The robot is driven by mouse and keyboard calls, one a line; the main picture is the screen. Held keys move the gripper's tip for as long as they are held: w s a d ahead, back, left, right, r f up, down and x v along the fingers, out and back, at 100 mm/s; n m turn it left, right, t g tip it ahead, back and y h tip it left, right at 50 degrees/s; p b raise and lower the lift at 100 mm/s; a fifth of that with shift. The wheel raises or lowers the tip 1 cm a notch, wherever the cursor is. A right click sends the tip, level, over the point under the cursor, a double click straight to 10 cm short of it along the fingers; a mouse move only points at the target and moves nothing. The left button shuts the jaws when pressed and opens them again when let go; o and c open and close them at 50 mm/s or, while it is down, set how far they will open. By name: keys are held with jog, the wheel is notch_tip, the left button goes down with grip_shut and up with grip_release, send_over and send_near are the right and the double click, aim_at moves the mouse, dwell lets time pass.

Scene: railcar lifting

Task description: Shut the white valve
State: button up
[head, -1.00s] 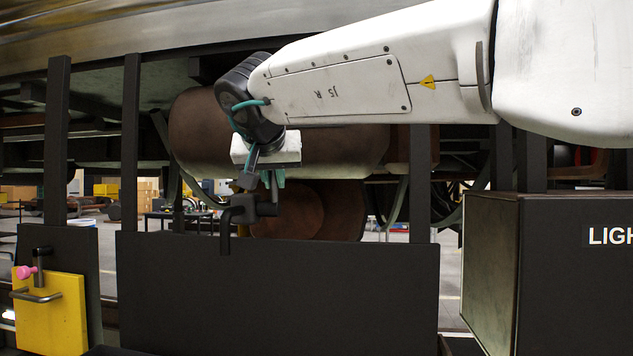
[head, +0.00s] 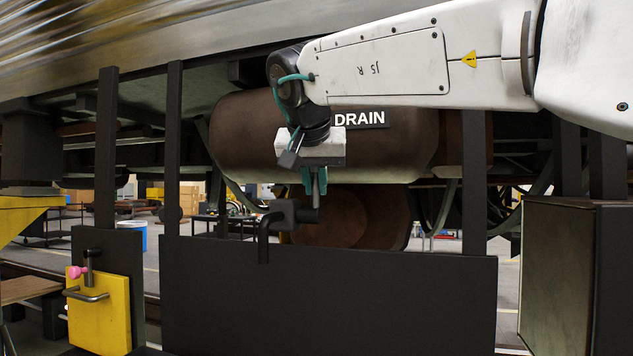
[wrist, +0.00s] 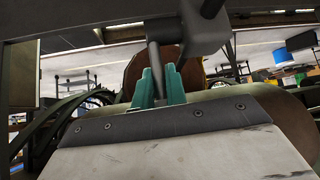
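My gripper (head: 314,190) has teal fingers under a pale block and hangs just above a dark valve body (head: 284,213) behind the black panel. A grey rod-like lever (head: 318,186) stands up from the right end of this body. In the wrist view, the lever (wrist: 154,56) runs from the dark valve block (wrist: 197,30) down between the teal fingers (wrist: 159,80). The fingers flank it closely; I cannot tell whether they clamp it. The lever looks grey; no plainly white valve shows. A dark bent pipe (head: 263,240) hangs at the body's left.
A brown tank (head: 245,135) with a DRAIN sign (head: 360,119) lies behind the gripper. The black panel (head: 330,300) and upright posts (head: 172,150) stand in front. A yellow box (head: 98,315) with a pink knob (head: 77,272) is at left, a dark cabinet (head: 560,280) at right.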

jog(key=o, duration=0.3)
jog(key=shift+w+a+r, duration=0.1)
jog(key=shift+w+r, duration=0.1)
jog(key=shift+w, duration=0.05)
jog(key=shift+o, duration=0.2)
jog(key=shift+d, duration=0.2)
jog(key=shift+s+a, duration=0.15)
jog(key=v, duration=0.7)
jog(key=shift+s+r, duration=0.15)
jog(key=shift+r, duration=0.05)
